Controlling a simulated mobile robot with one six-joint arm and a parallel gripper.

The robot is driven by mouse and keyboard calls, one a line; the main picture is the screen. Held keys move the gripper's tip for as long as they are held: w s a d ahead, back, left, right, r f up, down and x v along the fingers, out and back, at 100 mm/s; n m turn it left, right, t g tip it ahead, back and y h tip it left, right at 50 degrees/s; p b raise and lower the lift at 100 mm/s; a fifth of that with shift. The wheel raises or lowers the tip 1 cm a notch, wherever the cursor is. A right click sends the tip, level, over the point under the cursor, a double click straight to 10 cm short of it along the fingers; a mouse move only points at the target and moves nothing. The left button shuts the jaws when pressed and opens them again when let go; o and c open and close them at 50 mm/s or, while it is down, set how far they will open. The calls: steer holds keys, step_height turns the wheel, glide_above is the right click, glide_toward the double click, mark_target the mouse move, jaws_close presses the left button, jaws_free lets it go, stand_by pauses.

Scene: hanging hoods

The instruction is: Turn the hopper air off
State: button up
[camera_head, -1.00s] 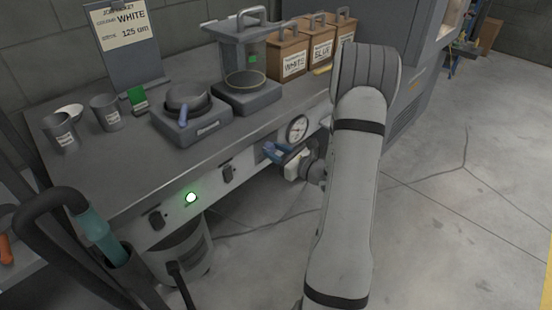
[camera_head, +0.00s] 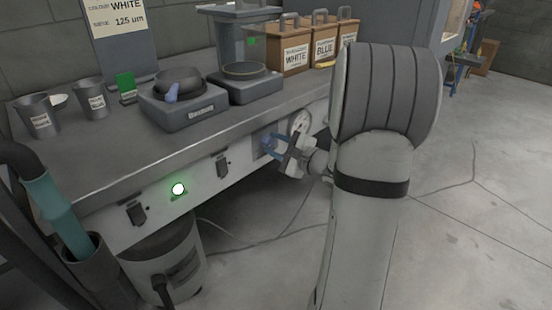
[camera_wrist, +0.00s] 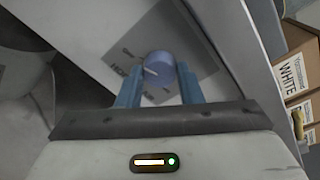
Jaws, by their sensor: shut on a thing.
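The blue round hopper air knob (camera_wrist: 160,67) sits on a grey label plate (camera_wrist: 196,62) on the bench's front panel, with a white pointer line on its face. Part of the label's lettering is hidden by the knob and fingers. My gripper (camera_wrist: 159,84) has its two blue fingers on either side of the knob, shut on it.
The front panel also has a green lit lamp (camera_head: 178,189) and two dark switches (camera_head: 136,213) to the left. On the bench stand a scale with a pan (camera_head: 182,98), cups (camera_head: 37,117) and labelled wooden boxes (camera_head: 290,60). A vacuum drum (camera_head: 165,262) stands below.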

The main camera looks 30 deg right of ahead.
steer(key=shift+f+n+b, duration=0.2)
steer(key=shift+n+b, duration=0.6)
steer(key=shift+b, duration=0.45)
steer(key=shift+r, duration=0.1)
steer(key=o, duration=1)
steer(key=p+v, duration=0.2)
steer(key=v, duration=0.5)
steer(key=shift+s, duration=0.4)
steer(key=shift+r, duration=0.15)
